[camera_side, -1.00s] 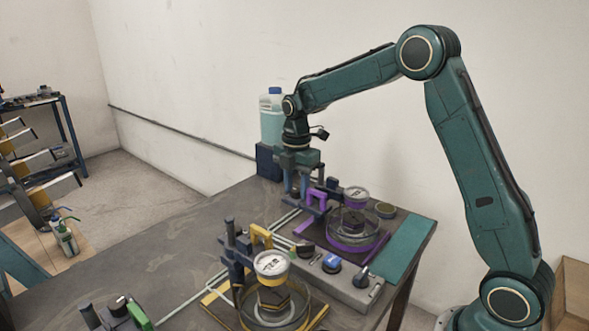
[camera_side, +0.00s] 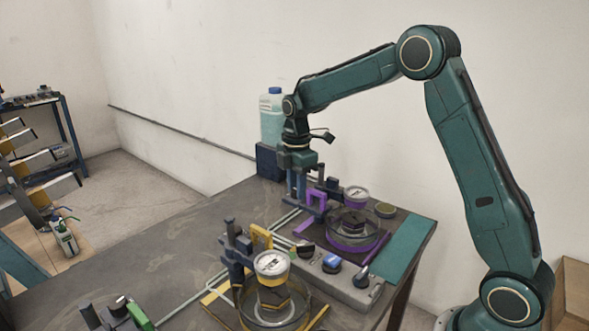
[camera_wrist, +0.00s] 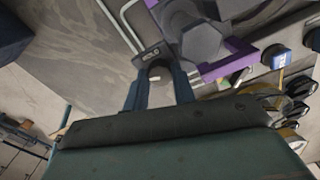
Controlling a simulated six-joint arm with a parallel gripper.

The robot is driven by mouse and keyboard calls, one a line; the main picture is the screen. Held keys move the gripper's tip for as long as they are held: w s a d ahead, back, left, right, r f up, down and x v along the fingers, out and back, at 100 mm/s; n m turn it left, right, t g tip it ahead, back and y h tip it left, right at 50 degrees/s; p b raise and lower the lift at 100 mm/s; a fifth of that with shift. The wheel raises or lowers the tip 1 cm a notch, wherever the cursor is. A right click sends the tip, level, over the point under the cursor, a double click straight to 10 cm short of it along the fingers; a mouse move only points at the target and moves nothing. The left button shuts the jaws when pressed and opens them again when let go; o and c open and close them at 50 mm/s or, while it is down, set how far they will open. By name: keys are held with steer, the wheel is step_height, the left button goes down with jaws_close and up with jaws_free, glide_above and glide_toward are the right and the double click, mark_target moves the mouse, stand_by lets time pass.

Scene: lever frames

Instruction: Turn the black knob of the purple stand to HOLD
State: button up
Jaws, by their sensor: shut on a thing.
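The purple stand (camera_side: 317,197) is at the far end of the table, with a purple-rimmed dish and a round gauge beside it. Part of its purple base (camera_wrist: 228,60) shows in the wrist view. My gripper (camera_side: 296,198) points straight down at the stand's left side. In the wrist view its two fingers (camera_wrist: 158,78) are closed around the black knob, which is mostly hidden between them. A dark plate with white lettering, seemingly HOLD (camera_wrist: 150,55), lies just beyond the fingertips. The knob's pointer cannot be made out.
A similar yellow stand (camera_side: 262,238) is nearer the camera, and a green one (camera_side: 138,315) is at the lower left. A grey control box (camera_side: 345,285) with knobs is right of the yellow stand. A jug (camera_side: 271,118) stands behind my gripper. The table's left part is bare.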

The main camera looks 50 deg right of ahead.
steer(key=m, duration=0.5)
steer(key=shift+m, duration=0.3)
steer(key=m, duration=0.6)
steer(key=shift+r, duration=0.1)
steer(key=o, duration=0.7)
step_height(320, 180, up, 14)
stand_by(0.7)
